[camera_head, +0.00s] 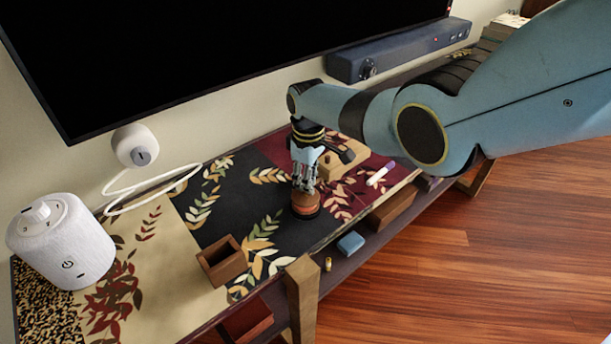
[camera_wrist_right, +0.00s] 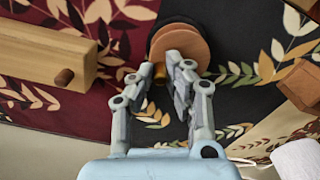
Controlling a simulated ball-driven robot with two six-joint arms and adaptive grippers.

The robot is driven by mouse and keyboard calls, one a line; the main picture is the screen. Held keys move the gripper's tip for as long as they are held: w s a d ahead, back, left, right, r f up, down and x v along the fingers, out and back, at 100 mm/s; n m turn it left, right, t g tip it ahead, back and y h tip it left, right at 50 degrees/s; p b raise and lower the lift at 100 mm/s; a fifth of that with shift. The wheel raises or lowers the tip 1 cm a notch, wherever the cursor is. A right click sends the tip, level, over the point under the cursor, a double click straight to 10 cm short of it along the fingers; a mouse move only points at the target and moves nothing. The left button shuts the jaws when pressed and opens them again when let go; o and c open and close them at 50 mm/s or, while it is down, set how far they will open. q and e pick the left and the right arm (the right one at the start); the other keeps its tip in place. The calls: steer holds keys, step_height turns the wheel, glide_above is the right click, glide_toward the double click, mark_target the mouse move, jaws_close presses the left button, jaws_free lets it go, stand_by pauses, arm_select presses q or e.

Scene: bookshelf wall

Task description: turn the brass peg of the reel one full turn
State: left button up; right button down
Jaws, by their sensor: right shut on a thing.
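The reel (camera_head: 305,205) is a round wooden disc on a dark base, standing on the patterned cloth in the head view. It also shows at the top middle of the right wrist view (camera_wrist_right: 183,38). My left gripper is not in view.
A wooden block with a peg (camera_wrist_right: 50,57) lies beside the reel. An open wooden box (camera_head: 222,262), a purple-and-white marker (camera_head: 380,174) and a white speaker (camera_head: 62,245) share the bench top. A black screen hangs behind. The lower shelf holds a blue box (camera_head: 350,243).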

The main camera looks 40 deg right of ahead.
steer(key=m, duration=0.1)
steer(key=m+p, duration=0.1)
steer(key=m, duration=0.2)
steer(key=shift+s+d+r, duration=0.1)
steer(key=shift+s+d, duration=0.1)
steer(key=shift+s, duration=0.1)
steer(key=shift+s+m+p, duration=0.25)
steer(key=shift+m+p, duration=0.4)
steer(key=shift+m, duration=1.05)
steer(key=c, duration=1.3)
jaws_free()
steer(key=shift+s, duration=0.1)
step_height(320, 180, up, 12)
steer(key=shift+f, duration=0.1)
